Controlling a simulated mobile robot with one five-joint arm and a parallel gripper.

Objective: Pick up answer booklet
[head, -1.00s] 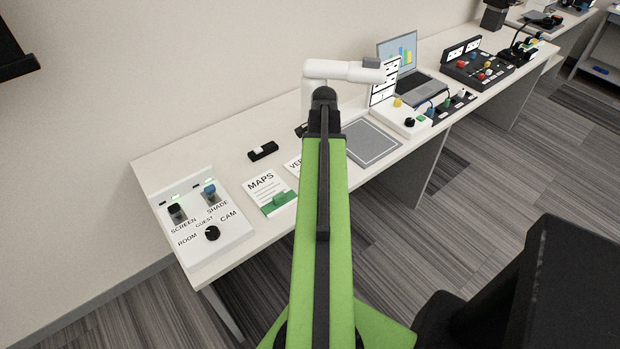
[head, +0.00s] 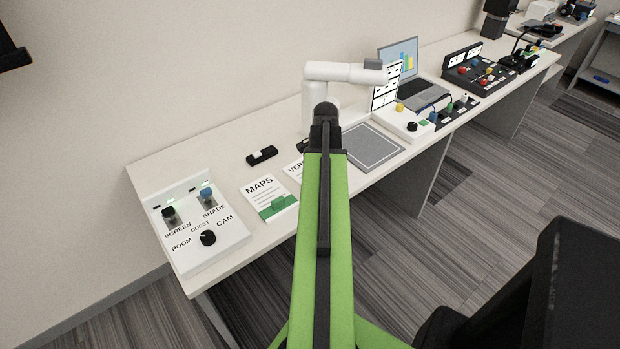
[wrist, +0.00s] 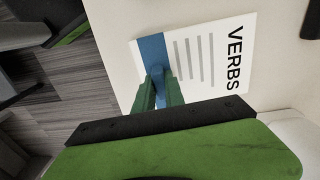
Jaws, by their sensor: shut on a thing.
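A white booklet marked VERBS with a blue band (wrist: 207,62) fills the middle of the wrist view. My gripper (wrist: 161,88) is shut on the raised blue tab at its banded edge. In the head view only a corner of the VERBS booklet (head: 293,169) shows left of my green arm, which hides the rest and my gripper's fingers. I cannot tell whether the booklet touches the table.
A switch panel (head: 190,250) stands at the table's left end. A small black object (head: 262,155) lies behind the booklets. A grey mat (head: 372,146), a white jointed device (head: 340,72), a laptop (head: 420,90) and control boxes (head: 480,75) stand to the right. A black chair-like shape (head: 530,300) is at lower right.

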